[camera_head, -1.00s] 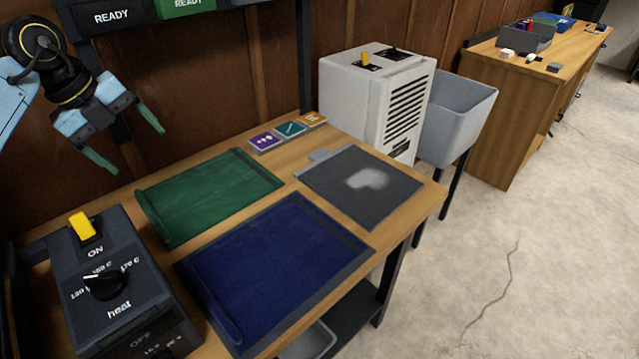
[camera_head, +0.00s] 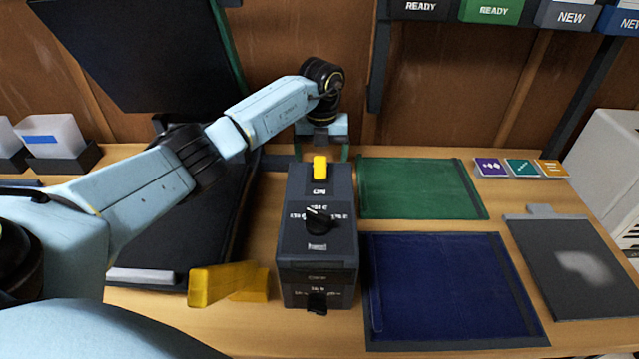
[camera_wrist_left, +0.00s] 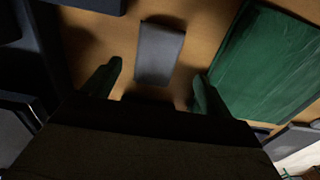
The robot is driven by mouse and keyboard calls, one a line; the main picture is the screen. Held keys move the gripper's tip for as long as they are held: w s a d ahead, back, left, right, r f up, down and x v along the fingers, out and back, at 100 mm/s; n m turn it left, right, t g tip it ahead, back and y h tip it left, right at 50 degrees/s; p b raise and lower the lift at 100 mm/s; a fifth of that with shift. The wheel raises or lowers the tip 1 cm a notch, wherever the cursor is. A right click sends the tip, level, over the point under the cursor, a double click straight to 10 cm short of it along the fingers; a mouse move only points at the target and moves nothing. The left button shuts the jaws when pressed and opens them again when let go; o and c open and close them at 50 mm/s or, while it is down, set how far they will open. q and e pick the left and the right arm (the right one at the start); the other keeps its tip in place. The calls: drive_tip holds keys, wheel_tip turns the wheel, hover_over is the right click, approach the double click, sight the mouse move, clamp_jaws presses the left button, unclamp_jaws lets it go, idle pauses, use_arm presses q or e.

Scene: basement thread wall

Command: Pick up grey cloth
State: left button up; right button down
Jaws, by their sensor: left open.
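A small grey folded piece, which looks like the grey cloth (camera_wrist_left: 160,54), lies on the wooden table in the left wrist view. My left gripper (camera_head: 322,153) is open, its green fingers pointing down behind the dark control box in the head view. In the wrist view the open fingers of my left gripper (camera_wrist_left: 152,85) are on either side of the cloth's near end, apart from it. In the head view the cloth is hidden behind the box and gripper. My right gripper is not in view.
The control box (camera_head: 317,240) with a yellow switch stands in front of my gripper. A green cloth mat (camera_head: 420,188), a blue mat (camera_head: 448,285) and a dark grey board (camera_head: 570,285) lie to the right. A yellow block (camera_head: 220,283) and a large dark press (camera_head: 190,235) are left.

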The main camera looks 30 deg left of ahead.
use_arm(q)
drive_tip(key=f, duration=0.4)
drive_tip(key=shift+s+f+b, duration=0.15)
drive_tip(key=shift+s+b, duration=0.25)
drive_tip(key=shift+f, duration=0.45)
drive_tip(key=shift+c, duration=0.5)
drive_tip(key=shift+r, duration=0.1)
drive_tip(key=c, duration=1)
